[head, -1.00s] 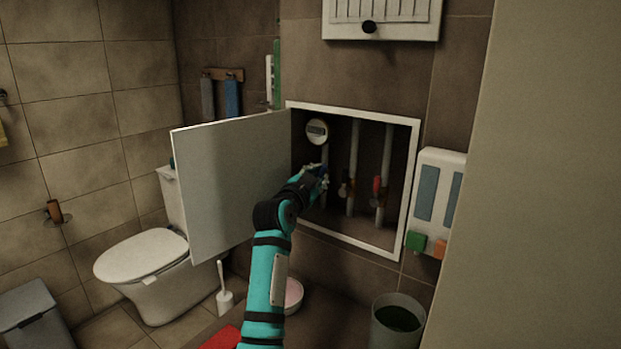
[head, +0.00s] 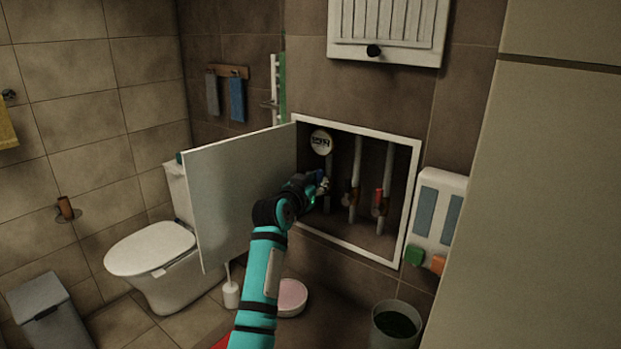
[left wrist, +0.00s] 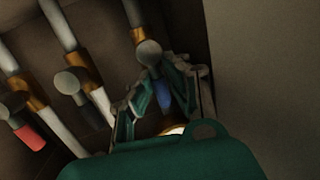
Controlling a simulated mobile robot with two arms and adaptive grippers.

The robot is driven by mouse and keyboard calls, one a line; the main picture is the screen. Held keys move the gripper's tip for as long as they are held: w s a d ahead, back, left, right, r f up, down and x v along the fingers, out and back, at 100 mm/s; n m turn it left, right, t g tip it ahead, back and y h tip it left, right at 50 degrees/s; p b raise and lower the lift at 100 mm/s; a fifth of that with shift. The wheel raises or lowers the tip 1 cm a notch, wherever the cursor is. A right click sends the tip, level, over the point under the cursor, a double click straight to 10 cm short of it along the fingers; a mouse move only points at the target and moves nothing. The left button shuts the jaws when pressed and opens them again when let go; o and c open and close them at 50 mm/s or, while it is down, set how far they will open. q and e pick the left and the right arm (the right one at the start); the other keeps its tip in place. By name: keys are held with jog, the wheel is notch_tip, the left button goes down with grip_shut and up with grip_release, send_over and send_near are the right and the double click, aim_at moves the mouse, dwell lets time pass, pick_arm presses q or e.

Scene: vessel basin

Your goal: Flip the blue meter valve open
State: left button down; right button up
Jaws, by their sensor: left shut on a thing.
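The blue meter valve handle (left wrist: 163,96) sits on the pipe under the round white meter (head: 321,141), inside the open wall niche. In the left wrist view the handle lies between the two fingers of my left gripper (left wrist: 157,84), which is shut on it. In the head view my left gripper (head: 322,184) reaches into the niche's left part, and it largely hides the handle. My right gripper is not in view.
The niche door (head: 240,190) stands open to the left, close beside my left arm. Two more pipes with valves, one with a red handle (head: 379,196), stand right of the gripper. A bucket (head: 397,325) and a pink-and-white bowl (head: 291,298) are on the floor below.

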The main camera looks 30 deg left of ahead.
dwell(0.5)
pick_arm(q)
jog(key=c, duration=1.4)
grip_release()
jog(key=shift+d, duration=0.1)
jog(key=shift+o, duration=0.2)
